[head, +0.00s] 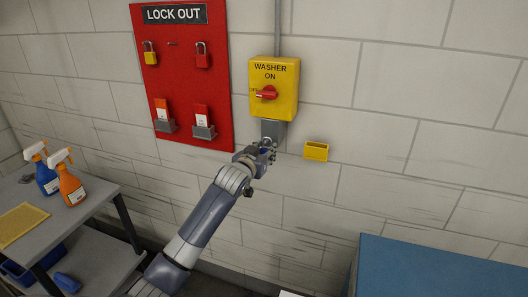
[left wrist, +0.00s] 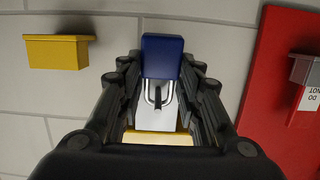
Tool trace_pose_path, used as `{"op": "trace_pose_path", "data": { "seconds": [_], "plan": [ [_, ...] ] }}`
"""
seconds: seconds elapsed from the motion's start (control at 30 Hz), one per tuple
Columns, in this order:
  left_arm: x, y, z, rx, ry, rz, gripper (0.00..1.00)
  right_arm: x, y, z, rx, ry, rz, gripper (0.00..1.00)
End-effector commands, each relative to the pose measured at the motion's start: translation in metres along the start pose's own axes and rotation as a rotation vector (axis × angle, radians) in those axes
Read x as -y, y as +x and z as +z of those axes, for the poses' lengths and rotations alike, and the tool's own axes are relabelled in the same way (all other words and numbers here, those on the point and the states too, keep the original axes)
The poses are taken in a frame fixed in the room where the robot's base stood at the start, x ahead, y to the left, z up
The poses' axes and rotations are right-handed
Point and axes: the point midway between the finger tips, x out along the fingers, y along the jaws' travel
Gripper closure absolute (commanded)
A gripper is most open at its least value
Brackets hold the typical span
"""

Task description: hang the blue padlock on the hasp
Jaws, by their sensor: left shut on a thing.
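My left gripper (head: 264,150) is at the wall, just below the yellow WASHER box (head: 273,88). In the left wrist view, its two fingers (left wrist: 162,66) are shut on the blue padlock (left wrist: 162,56). The padlock's silver U-shaped shackle (left wrist: 142,96) points toward the grey hasp plate (left wrist: 160,122), which also shows under the box in the head view (head: 272,130). A dark upright piece (left wrist: 157,97) shows inside the shackle's loop. I cannot tell whether the shackle goes through it. My right gripper is not in view.
The red LOCK OUT board (head: 185,100) with a yellow padlock (head: 150,56), red padlock (head: 202,58) and tag holders is left of the box. A small yellow holder (head: 316,151) is on the wall to the right. A shelf (head: 98,200) with spray bottles stands left.

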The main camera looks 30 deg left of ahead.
Motion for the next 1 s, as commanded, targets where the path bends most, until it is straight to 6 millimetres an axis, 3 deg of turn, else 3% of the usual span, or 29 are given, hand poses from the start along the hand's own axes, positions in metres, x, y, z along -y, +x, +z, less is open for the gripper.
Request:
{"op": "trace_pose_path", "data": {
  "seconds": [0.37,0.4,0.47,0.83,1.0],
  "plan": [
    [0.000,0.000,0.000,-0.001,0.000,0.000,0.92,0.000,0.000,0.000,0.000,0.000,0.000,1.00],
    [0.000,0.000,0.000,-0.001,0.000,0.000,0.58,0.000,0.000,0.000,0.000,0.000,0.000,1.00],
    [0.000,0.000,0.000,-0.001,0.000,0.000,0.45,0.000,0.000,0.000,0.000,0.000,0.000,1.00],
    [0.000,-0.001,0.001,0.001,0.000,0.000,0.44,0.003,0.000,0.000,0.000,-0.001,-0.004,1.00],
    [0.000,-0.013,0.001,0.001,0.000,0.000,0.44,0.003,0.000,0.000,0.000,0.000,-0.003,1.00]
  ]
}}
